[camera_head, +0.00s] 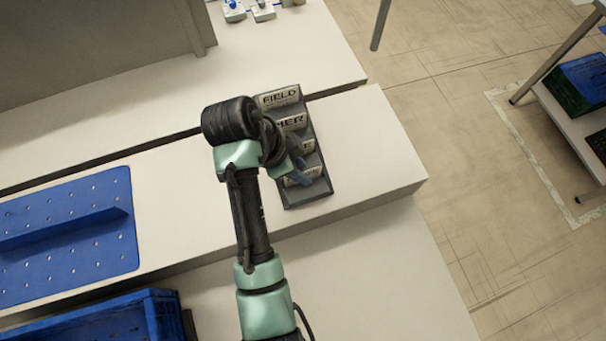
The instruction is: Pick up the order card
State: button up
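A dark rack (317,190) stands on the white raised bench near its right end. It holds several pale cards in a column. The farthest card (279,99) reads "FIELD". The card below it (292,122) is partly covered and shows letters like "IER". Two nearer cards are mostly hidden behind my wrist and gripper. I cannot tell which one is the order card. My gripper (301,176) is over the near half of the rack, close to the nearest card (307,176). Its fingers are small and partly hidden, so touching or holding cannot be told.
A blue perforated board (100,190) with an upright ridge lies on the bench at left. A blue crate (100,318) is at lower left. Bare white surface lies right of the rack, ending at an edge above the floor. A table (570,128) with a crate stands far right.

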grip_shut()
dwell(1.3)
